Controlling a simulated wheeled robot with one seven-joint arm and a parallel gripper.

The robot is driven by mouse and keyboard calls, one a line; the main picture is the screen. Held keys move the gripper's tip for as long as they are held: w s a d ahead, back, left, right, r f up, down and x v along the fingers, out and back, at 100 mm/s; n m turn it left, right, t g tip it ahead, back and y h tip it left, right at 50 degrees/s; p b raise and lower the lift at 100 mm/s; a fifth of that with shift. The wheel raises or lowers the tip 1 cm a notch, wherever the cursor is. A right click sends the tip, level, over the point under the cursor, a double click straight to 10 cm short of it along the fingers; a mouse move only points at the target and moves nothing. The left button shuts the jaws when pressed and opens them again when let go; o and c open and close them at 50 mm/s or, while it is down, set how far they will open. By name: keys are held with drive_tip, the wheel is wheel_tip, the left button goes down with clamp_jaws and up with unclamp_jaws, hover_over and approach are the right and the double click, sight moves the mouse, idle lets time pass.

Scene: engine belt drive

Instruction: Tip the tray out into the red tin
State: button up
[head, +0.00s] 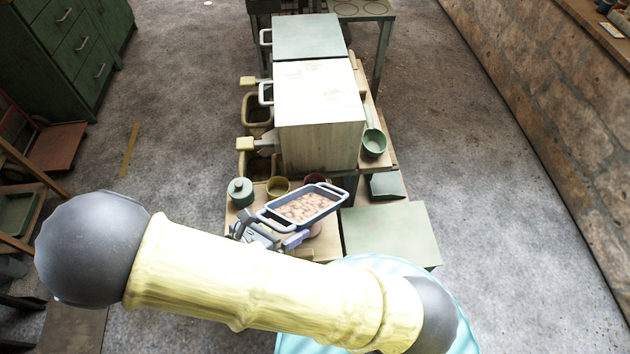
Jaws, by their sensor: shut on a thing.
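A blue-grey tray (319,217) with looped end handles is full of small pinkish-brown round pieces (305,206). It is held above the bench and looks roughly level. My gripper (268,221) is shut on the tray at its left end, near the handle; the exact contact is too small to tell. A dark red tin (315,179) shows just behind the tray's far rim, partly hidden by it. Another reddish round thing (316,229) shows partly under the tray's near side; I cannot tell what it is.
A tall pale box (320,120) rises behind. A green ladle-like cup (374,143) is at the right. A flat green panel (390,232) on the right is clear.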

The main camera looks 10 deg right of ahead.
sight(281, 216)
drive_tip(key=shift+w+d+r+p, duration=0.3)
drive_tip(key=shift+w+r+p, duration=0.2)
drive_tip(key=shift+r+p, duration=0.15)
drive_tip(key=shift+a+r+g+p, duration=0.3)
drive_tip(key=shift+r+p, duration=0.05)
drive_tip(key=shift+r, duration=0.1)
drive_tip(key=shift+w+d+r, duration=0.2)
drive_tip(key=shift+w+d, duration=0.1)
drive_tip(key=shift+d, duration=0.05)
drive_tip(key=shift+r+p, duration=0.1)
drive_tip(key=shift+p, duration=0.2)
drive_tip(key=shift+w+r+g+y+p, duration=0.25)
drive_tip(key=shift+w+g+y+p, duration=0.1)
drive_tip(key=shift+w+g+y, duration=0.05)
drive_tip(key=shift+w+d+r, duration=0.1)
drive_tip(key=shift+d, duration=0.05)
drive_tip(key=shift+a+r+n+p, duration=0.3)
drive_tip(key=shift+n+p, duration=0.1)
drive_tip(key=shift+p, duration=0.2)
drive_tip(key=shift+w+d+r+g+p, duration=0.25)
drive_tip(key=shift+w+d+g+p, duration=0.1)
drive_tip(key=shift+d+p, duration=0.1)
drive_tip(key=shift+r, duration=0.1)
